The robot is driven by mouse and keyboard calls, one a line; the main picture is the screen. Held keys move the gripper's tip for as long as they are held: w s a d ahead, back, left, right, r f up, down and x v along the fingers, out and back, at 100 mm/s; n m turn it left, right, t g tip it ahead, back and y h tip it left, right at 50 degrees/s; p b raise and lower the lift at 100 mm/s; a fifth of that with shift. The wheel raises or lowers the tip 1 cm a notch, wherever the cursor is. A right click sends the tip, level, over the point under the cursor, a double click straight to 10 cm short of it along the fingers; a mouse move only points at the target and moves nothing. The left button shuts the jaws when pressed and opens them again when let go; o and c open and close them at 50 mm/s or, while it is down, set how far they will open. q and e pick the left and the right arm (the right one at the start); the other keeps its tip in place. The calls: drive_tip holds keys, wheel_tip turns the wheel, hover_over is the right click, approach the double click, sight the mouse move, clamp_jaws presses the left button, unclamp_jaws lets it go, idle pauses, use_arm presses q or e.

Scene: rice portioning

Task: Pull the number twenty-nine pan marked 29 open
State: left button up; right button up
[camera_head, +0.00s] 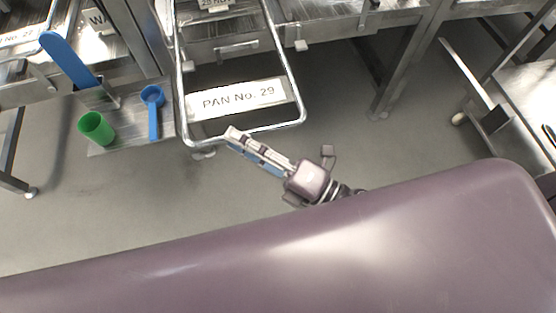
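The pan marked "PAN No. 29" (238,97) is at the top centre, its white label facing up toward me. A rounded metal bar frame (303,108) surrounds the label and crosses below it. My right gripper (234,136) reaches up and left from below, its fingertips overlapping the frame's near bar. Its fingers are seen nearly edge-on, so I cannot tell whether they are apart or closed around the bar. My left gripper is not in view.
At left, a small metal shelf (107,149) carries a green cup (96,128), a blue scoop (153,108) and a blue-handled tool (66,58). Metal tables with legs (393,85) stand at the top and right. Grey floor lies clear below the pan.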

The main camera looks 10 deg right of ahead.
drive_tip(key=v, duration=0.9)
drive_tip(key=shift+s+d, duration=0.1)
idle(0.3)
